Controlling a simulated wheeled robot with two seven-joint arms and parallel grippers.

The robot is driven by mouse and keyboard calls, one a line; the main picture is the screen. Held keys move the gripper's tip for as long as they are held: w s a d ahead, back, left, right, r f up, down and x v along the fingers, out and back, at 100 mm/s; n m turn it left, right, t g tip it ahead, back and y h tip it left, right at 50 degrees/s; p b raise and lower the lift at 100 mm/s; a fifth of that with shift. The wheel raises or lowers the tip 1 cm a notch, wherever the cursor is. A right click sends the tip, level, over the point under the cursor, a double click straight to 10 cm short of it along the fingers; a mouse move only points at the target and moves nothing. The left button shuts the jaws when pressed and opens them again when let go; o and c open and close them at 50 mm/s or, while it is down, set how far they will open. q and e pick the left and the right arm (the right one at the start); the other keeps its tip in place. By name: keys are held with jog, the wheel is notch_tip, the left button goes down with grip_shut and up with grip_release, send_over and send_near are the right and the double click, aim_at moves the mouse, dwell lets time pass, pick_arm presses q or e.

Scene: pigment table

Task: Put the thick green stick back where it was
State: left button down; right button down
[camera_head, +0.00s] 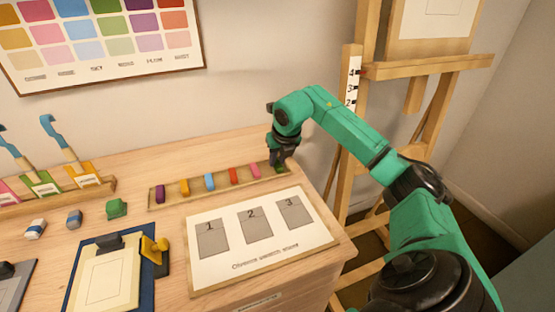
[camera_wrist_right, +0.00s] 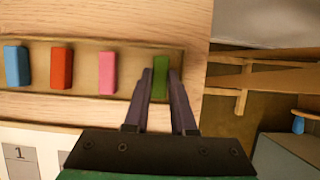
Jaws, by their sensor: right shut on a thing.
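The thick green stick (camera_wrist_right: 160,78) is at the right end of the wooden tray (camera_wrist_right: 133,72) in the wrist view, in line with the other sticks. My right gripper (camera_wrist_right: 161,90) is shut on it, with one finger on each side. In the head view, my right gripper (camera_head: 281,163) is low over the right end of the same tray (camera_head: 170,204), and mostly hides the green stick. I cannot tell whether the stick rests on the tray floor or is slightly above it. My left gripper is not in view.
Purple (camera_head: 160,192), yellow (camera_head: 184,187), blue (camera_head: 209,181), red (camera_head: 233,175) and pink (camera_head: 255,170) sticks sit in the tray. A card numbered 1 to 3 (camera_head: 262,262) lies in front. A green block (camera_head: 116,208) is left of the tray. An easel (camera_head: 352,130) stands at right.

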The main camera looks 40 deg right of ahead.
jog(key=c, duration=0.7)
grip_release()
jog(key=shift+c, duration=0.2)
jog(key=v, duration=1.2)
jog(key=shift+a, duration=0.1)
